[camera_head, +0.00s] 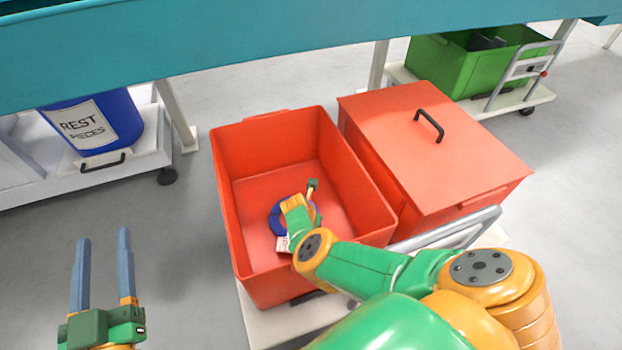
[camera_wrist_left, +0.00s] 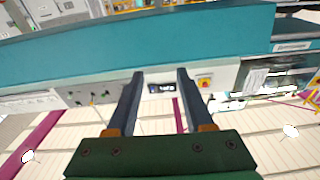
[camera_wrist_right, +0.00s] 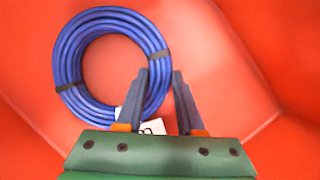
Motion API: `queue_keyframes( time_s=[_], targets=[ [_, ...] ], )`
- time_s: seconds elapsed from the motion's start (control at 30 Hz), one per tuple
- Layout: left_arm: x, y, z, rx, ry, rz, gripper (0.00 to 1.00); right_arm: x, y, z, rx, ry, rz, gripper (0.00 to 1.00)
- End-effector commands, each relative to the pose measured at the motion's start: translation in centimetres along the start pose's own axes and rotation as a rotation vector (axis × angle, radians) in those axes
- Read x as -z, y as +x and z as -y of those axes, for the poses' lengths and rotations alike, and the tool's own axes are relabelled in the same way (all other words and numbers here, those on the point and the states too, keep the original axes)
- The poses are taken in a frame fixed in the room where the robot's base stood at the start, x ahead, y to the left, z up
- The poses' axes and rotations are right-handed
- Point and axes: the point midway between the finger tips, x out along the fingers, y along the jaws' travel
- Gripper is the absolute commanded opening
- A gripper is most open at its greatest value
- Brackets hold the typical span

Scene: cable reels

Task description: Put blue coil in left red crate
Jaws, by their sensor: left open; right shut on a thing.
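The blue coil (camera_wrist_right: 72,62) is inside the open left red crate (camera_head: 228,190), near its floor, partly hidden by my right arm in the head view (camera_head: 276,221). My right gripper (camera_wrist_right: 163,88) reaches down into the crate and is shut on the coil's ring, with one finger over the coil and a white tag beside it. Whether the coil touches the crate floor I cannot tell. My left gripper (camera_head: 103,255) is open and empty, over the floor left of the crate. Its fingers also show in the left wrist view (camera_wrist_left: 158,100).
A lidded red crate (camera_head: 432,150) with a black handle stands right of the open one. A blue bin (camera_head: 110,120) stands at the left on a white cart, and a green crate (camera_head: 455,65) at the back right. A teal conveyor edge (camera_head: 200,50) crosses the top.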

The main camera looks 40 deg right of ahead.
Motion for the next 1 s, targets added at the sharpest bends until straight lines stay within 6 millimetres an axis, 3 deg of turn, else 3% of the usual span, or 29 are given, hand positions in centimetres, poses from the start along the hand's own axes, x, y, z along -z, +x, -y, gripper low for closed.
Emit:
queue_keyframes(
  time_s=[0.27, 0.3, 0.37, 0.4, 0.77, 0.87, 1.0],
  targets=[
    [0.8, 0.0, -0.1, -0.002, 0.0, -0.042, 0.52, 0.0, 0.1, -0.1, -0.001, 0.001, 0.001, 0.0],
    [0.8, 0.0, -0.1, -0.002, 0.001, -0.043, 0.52, 0.1, 0.1, 0.0, 0.0, 0.0, 0.0, 0.47],
    [0.8, 0.0, -0.1, -0.002, 0.001, -0.042, 0.52, 0.1, 0.1, 0.0, 0.0, 0.0, 0.0, 0.64],
    [0.8, 0.0, -0.1, -0.002, 0.001, -0.042, 0.52, 0.1, 0.1, 0.0, 0.0, 0.0, 0.0, 0.67],
    [0.0, 0.0, 0.0, -0.001, -0.001, 0.003, 0.52, 0.0, -0.1, 0.0, 0.0, 0.0, 0.0, 0.67],
    [-1.9, -0.2, 0.2, 0.005, -0.002, 0.108, 0.52, -0.2, -0.5, -0.1, 0.0, -0.001, 0.0, 0.67],
    [-5.8, -1.4, 0.6, 0.015, -0.007, 0.328, 0.52, -0.5, -1.3, -0.2, -0.001, -0.001, -0.001, 0.67]
  ],
)
